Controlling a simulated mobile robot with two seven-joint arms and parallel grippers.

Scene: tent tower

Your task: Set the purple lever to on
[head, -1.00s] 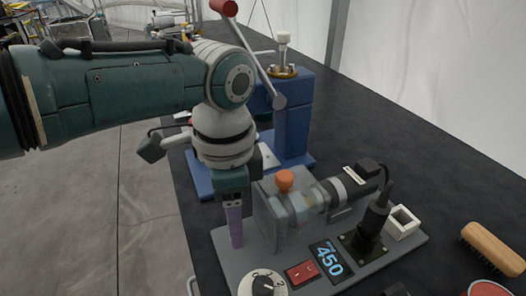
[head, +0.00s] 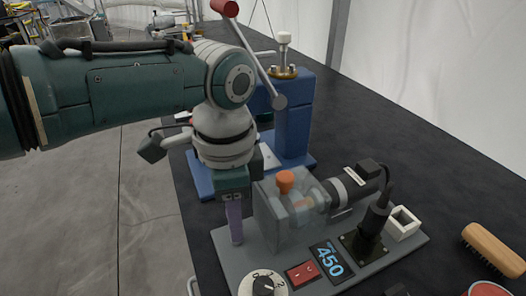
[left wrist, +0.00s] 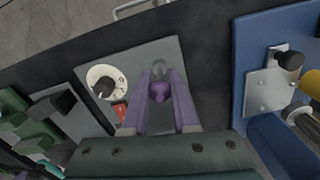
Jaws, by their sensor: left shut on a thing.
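The purple lever's rounded knob (left wrist: 161,91) shows in the left wrist view, between the two purple-grey fingers of my left gripper (left wrist: 161,78). The gripper is shut on it. In the head view my left gripper (head: 235,236) points down at the left edge of the grey device base (head: 385,256), beside a clear housing. There the fingers hide the lever, and I cannot tell its exact angle or any on mark. My right gripper is in neither view.
The base also carries a white dial (head: 263,284), a red switch (head: 302,273), a display reading 450 (head: 329,261) and an orange knob (head: 285,181). A blue press (head: 293,120) stands behind. A brush (head: 492,248) lies at right. The dark table is clear at back right.

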